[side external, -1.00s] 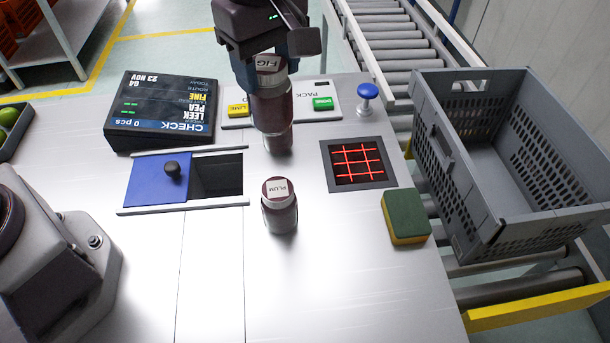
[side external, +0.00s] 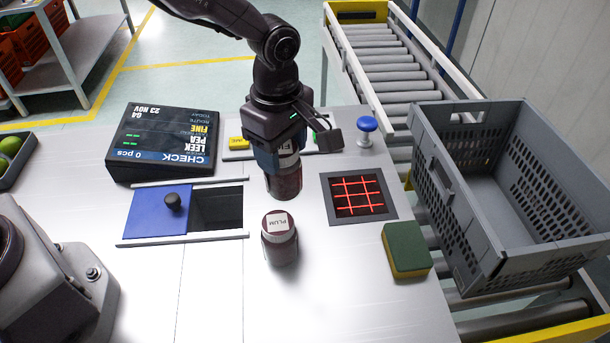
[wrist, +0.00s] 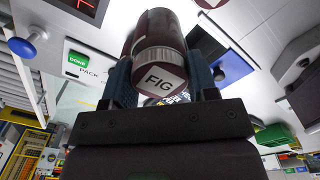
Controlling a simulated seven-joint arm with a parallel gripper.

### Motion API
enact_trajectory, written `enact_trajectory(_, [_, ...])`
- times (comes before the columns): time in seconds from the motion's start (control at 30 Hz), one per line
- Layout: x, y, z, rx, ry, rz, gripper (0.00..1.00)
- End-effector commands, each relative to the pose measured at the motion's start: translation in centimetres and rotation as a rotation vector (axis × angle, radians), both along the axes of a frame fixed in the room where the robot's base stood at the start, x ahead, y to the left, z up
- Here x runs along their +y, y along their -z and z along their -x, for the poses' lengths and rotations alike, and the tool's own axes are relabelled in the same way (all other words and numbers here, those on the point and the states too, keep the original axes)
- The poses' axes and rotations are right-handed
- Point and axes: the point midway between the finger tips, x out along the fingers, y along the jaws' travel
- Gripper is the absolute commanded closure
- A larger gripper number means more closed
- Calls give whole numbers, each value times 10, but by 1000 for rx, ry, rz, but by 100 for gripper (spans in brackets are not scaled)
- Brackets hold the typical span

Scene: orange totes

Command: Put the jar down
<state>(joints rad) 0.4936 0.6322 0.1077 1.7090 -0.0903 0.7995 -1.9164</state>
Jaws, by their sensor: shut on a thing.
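The fig jar also shows between the fingers in the wrist view (wrist: 158,50). In the side view it is upright, just behind the plum jar. I cannot tell whether its base touches the table.
A scanner plate with red lines (side external: 358,194) lies to the right, with a green and yellow sponge (side external: 406,250) in front of it. A grey crate (side external: 455,185) stands at right. A blue sliding cover (side external: 158,211) lies beside a dark opening (side external: 216,208). A display (side external: 163,142) stands behind.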

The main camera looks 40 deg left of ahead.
Motion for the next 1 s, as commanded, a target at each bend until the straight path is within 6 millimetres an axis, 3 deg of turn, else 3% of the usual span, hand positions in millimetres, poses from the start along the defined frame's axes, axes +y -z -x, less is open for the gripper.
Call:
enact_trajectory(0.03, [-2, 14, -6, 8, -1, -3, 88])
enact_trajectory(0.23, [-12, 40, -28, 4, 0, -2, 88])
enact_trajectory(0.47, [-16, 51, -37, 3, 0, -2, 87])
enact_trajectory(0.67, [-16, 79, -37, 6, 0, -3, 88])
enact_trajectory(1.0, [-16, 83, -37, 3, 1, -2, 87])
